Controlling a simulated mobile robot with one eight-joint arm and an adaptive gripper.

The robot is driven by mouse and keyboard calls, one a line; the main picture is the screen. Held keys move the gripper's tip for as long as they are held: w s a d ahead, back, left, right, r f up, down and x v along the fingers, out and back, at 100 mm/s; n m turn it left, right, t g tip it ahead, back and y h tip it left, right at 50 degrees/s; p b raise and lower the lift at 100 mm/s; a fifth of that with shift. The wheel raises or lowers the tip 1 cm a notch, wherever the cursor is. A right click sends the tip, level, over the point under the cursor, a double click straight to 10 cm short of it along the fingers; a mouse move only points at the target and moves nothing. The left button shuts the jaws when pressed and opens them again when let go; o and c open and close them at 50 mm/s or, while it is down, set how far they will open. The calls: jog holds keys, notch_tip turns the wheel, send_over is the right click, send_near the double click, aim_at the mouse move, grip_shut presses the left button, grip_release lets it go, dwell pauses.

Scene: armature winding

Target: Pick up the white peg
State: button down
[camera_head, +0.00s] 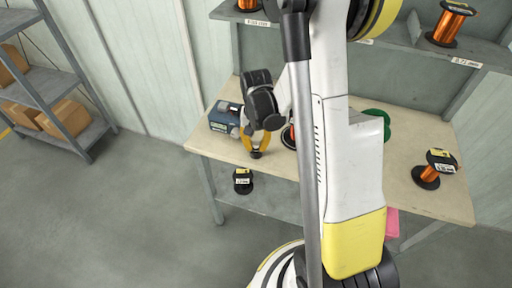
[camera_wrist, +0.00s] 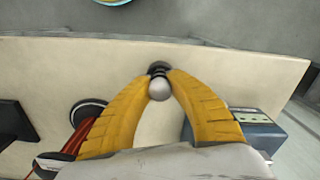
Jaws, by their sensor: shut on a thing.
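The white peg (camera_wrist: 159,90) shows in the wrist view as a pale rounded top between my fingertips, with a dark part just beyond it. My gripper (camera_wrist: 159,76) has two yellow curved fingers and is shut on the peg. In the head view my gripper (camera_head: 256,146) is over the front left part of the table, pointing down. A dark piece shows at its fingertips there; the white part is hard to make out. I cannot tell whether the peg touches the tabletop.
The pale table (camera_head: 215,142) carries a blue-grey box (camera_head: 224,118) left of my gripper. A copper wire spool (camera_head: 428,174) stands at the right. A green round object (camera_head: 377,121) lies behind my arm. Another spool (camera_head: 243,181) sits below the tabletop. Shelves (camera_head: 398,36) stand behind.

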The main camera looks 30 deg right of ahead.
aim_at(256, 142)
jog(key=shift+r, duration=0.1)
notch_tip(256, 142, up, 4)
jog(key=shift+r+p, duration=0.2)
jog(key=shift+p, duration=0.95)
jog(key=s+d+r+p, duration=0.3)
jog(key=s+d+r, duration=0.3)
jog(key=s, duration=0.3)
jog(key=shift+s+d+r, duration=0.2)
jog(key=shift+s, duration=0.2)
